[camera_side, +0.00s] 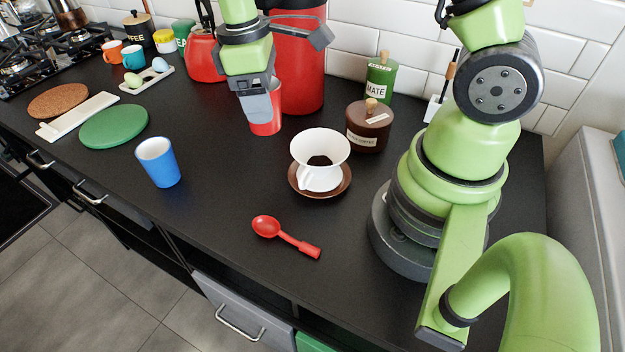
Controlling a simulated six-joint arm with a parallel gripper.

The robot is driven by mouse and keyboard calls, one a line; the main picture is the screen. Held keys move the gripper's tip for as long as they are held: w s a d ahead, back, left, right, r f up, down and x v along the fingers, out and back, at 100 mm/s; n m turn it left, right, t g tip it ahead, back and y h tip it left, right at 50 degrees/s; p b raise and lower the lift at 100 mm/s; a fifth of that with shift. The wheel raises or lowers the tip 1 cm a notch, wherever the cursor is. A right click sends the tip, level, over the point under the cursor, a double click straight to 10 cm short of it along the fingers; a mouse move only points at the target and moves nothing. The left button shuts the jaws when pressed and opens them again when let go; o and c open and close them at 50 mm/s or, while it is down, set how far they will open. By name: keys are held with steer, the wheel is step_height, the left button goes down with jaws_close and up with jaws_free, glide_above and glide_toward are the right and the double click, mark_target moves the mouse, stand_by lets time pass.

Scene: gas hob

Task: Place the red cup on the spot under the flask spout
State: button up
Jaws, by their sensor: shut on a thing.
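My gripper (260,106) points down at the back of the counter, shut on the red cup (267,127). The cup is upright, with its base at or very close to the counter; I cannot tell whether it touches. The large red flask (305,80) stands just behind and to the right of the cup. My wrist covers part of the flask's upper left, and I cannot make out its spout or the spot under it.
A red kettle (203,60) stands left of my gripper. A blue cup (160,165), a white dripper (320,150) on a brown saucer (343,184), a red spoon (285,236) and a brown jar (368,132) stand or lie around. The front middle counter is mostly clear.

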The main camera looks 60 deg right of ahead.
mark_target(265, 128)
steer(key=shift+n, duration=0.6)
step_height(265, 128, down, 6)
steer(key=shift+f, duration=0.1)
steer(key=shift+w+f, duration=0.1)
steer(key=shift+f, duration=2.2)
steer(key=shift+f, duration=0.1)
steer(key=o, duration=1.1)
steer(key=shift+c, duration=0.2)
